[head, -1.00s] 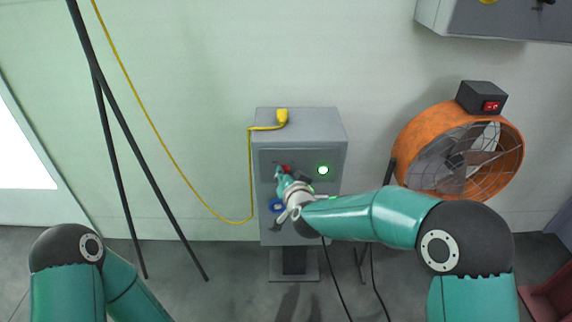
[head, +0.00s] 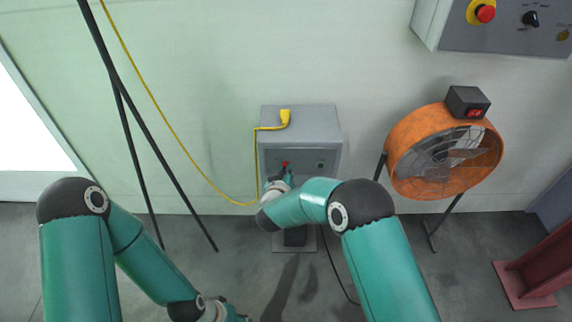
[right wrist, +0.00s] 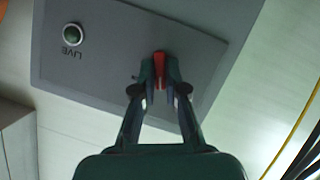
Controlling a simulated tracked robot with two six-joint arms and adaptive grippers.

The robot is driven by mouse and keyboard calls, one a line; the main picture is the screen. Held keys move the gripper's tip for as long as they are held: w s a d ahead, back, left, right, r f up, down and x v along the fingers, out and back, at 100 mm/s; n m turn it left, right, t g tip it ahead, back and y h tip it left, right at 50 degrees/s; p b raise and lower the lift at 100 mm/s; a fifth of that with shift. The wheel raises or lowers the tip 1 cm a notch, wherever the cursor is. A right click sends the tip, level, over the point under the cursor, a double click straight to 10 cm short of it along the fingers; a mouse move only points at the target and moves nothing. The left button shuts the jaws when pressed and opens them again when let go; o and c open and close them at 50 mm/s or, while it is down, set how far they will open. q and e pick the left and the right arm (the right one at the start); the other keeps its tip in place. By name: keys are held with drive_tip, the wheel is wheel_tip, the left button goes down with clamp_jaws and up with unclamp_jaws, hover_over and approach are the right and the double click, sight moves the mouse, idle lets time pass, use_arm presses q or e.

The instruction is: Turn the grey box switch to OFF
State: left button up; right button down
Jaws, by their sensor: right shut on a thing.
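The grey box (head: 300,120) stands on a short post against the wall. Its red switch handle (head: 285,163) is on the front panel and also shows in the right wrist view (right wrist: 159,62). My right gripper (right wrist: 160,78) is shut on the red handle, with a finger on each side of it. The LIVE lamp (right wrist: 73,35) on the panel is dark green and unlit; it also looks dark in the head view (head: 320,165). Switch markings are hidden or too small to read. My left arm hangs at lower left; its gripper's fingers do not show.
A yellow cable (head: 172,132) runs to a yellow plug (head: 285,117) on top of the box. An orange fan (head: 408,130) stands to the right. A control panel (head: 510,35) is at upper right. Dark poles (head: 135,115) lean at left. A red metal base (head: 535,280) is at lower right.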

drive_tip(key=shift+w+a+n+t+h+p, duration=0.1)
drive_tip(key=shift+n+t+h+p, duration=0.3)
drive_tip(key=shift+n+h, duration=0.9)
drive_tip(key=shift+n, duration=0.4)
drive_tip(key=c, duration=1.2)
unclamp_jaws()
drive_tip(key=shift+w, duration=0.1)
drive_tip(key=v, duration=0.7)
drive_tip(key=shift+s, duration=0.3)
